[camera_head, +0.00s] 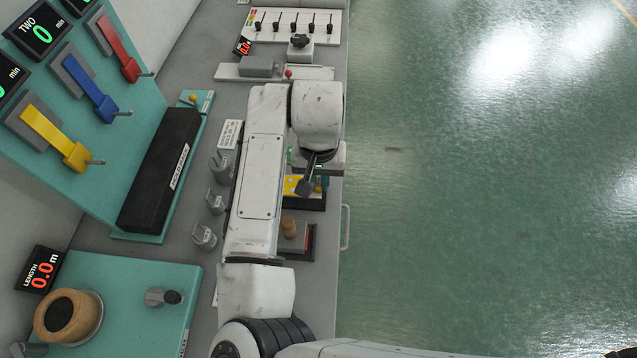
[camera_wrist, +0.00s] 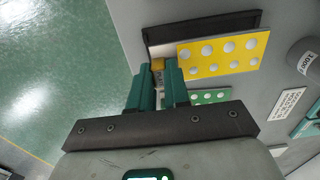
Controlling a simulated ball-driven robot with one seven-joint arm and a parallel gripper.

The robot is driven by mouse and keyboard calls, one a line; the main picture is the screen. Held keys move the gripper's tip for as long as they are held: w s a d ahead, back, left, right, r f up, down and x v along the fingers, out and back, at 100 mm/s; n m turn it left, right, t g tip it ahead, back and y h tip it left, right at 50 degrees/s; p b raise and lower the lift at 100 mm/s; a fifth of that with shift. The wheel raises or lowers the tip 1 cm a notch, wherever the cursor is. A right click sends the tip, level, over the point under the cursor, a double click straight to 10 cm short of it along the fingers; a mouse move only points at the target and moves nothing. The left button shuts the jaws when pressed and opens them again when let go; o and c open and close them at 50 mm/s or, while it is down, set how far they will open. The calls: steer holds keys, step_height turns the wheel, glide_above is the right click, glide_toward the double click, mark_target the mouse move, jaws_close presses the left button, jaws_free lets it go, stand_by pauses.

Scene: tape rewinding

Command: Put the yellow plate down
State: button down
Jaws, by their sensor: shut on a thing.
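The yellow plate (camera_wrist: 222,54) has rows of pale round spots and shows at the upper right of the wrist view. My gripper (camera_wrist: 165,72) has teal fingers shut on the small yellow tab at its left end. In the wrist view the plate overlaps a dark-rimmed tray (camera_wrist: 205,24); I cannot tell whether it touches the tray. In the head view part of the plate (camera_head: 291,185) shows beside my arm, which hides much of it and the gripper.
A green plate (camera_wrist: 211,96) with pale spots lies near the gripper. A knob marked 1000T (camera_wrist: 304,58) stands at the right. Another tray with a wooden knob (camera_head: 290,228) is close to my arm. The counter's right edge has a handle (camera_head: 346,228), with open floor beyond.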

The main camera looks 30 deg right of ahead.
steer(key=shift+f+p, duration=0.4)
steer(key=shift+f, duration=1.15)
steer(key=shift+f, duration=0.1)
steer(key=c, duration=1.1)
jaws_free()
step_height(320, 180, up, 12)
steer(key=shift+r+b, duration=0.15)
steer(key=shift+b, duration=0.65)
